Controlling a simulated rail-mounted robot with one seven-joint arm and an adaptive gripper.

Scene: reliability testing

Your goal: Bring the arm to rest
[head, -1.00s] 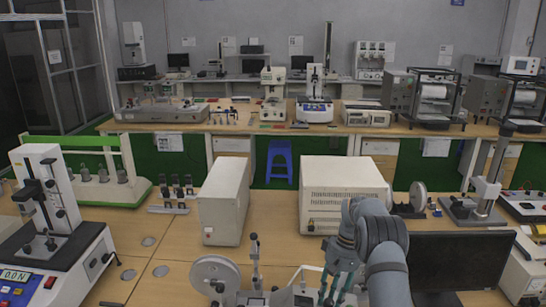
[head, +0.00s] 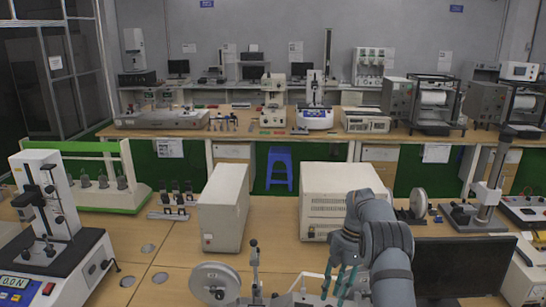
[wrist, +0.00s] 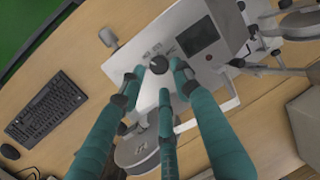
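My arm (head: 378,230) is in the head view at the lower right, bent over the near bench. My gripper (head: 342,285) points down in front of the beige box, its lower part near the picture's bottom edge. In the wrist view my gripper (wrist: 157,82) shows teal fingers with dark tips spread apart, with nothing held between them. Below the fingers is a light grey instrument (wrist: 205,60) with a dark screen and a black knob. I cannot tell the exact height of the fingertips above it.
A beige box (head: 340,205) stands behind my arm, with a narrower cabinet (head: 224,208) left of it. A dark monitor (head: 462,268) is close on the right. A keyboard (wrist: 47,108) lies on the bench in the wrist view. Bench top left of the round-dial device (head: 215,283) is partly clear.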

